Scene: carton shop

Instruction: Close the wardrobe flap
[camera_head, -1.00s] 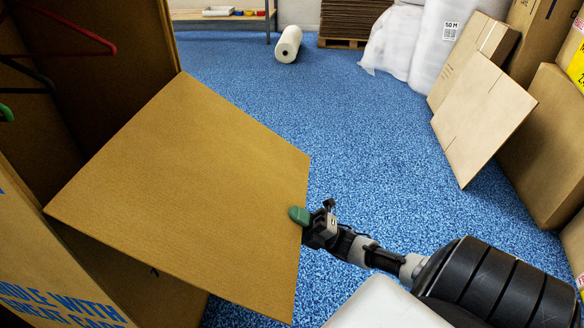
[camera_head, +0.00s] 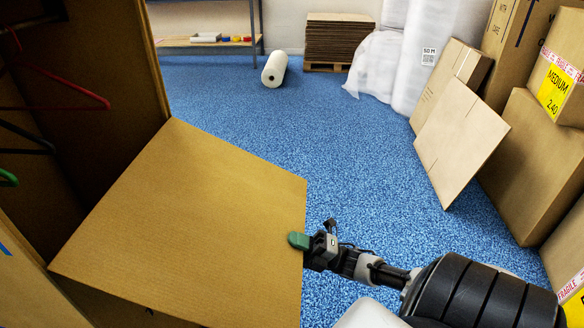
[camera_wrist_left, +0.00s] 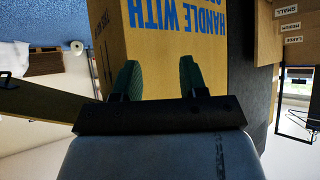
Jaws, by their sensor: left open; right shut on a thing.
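The wardrobe carton (camera_head: 120,70) stands open at the left of the head view, with hangers inside. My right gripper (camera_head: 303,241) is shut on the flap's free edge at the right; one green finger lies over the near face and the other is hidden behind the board. My left gripper (camera_wrist_left: 158,80) shows only in the left wrist view. It is open and empty, its green fingers apart, with the carton's printed wall (camera_wrist_left: 175,45) beyond them.
Flat cartons (camera_head: 460,135) and large boxes (camera_head: 535,165) lean and stand along the right. A white roll (camera_head: 274,70) lies on the blue floor (camera_head: 350,140) at the back. A cardboard stack (camera_head: 338,40) sits behind it. The floor between is clear.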

